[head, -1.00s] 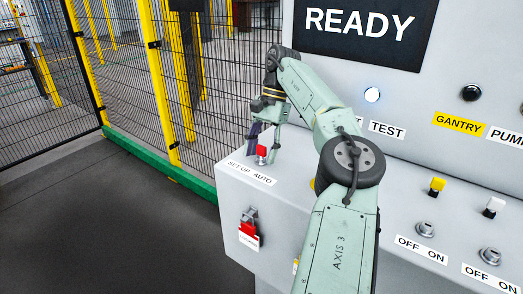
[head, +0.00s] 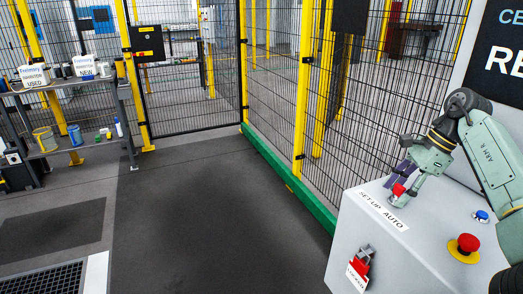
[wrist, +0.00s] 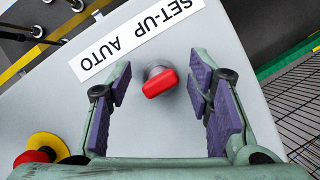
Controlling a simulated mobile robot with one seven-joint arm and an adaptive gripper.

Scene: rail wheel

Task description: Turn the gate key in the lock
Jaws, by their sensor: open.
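A red key head (wrist: 161,84) sits in a round metal lock beside the SET-UP AUTO label (wrist: 136,38) on the grey console. In the head view the red key (head: 398,190) shows on the console top, under my gripper (head: 405,172). In the wrist view my gripper (wrist: 159,92) is open, with its purple-padded fingers apart on either side of the key. Clear gaps show between pads and key, and nothing is held. The mesh gate (head: 190,75) stands closed at the back, with a yellow and black lock box (head: 147,40) on it.
A red emergency stop (head: 464,245) and a blue button (head: 481,216) are on the console near the arm. A red padlock (head: 360,268) hangs on its side face. A shelf (head: 70,85) stands at the left. The dark floor before the gate is open.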

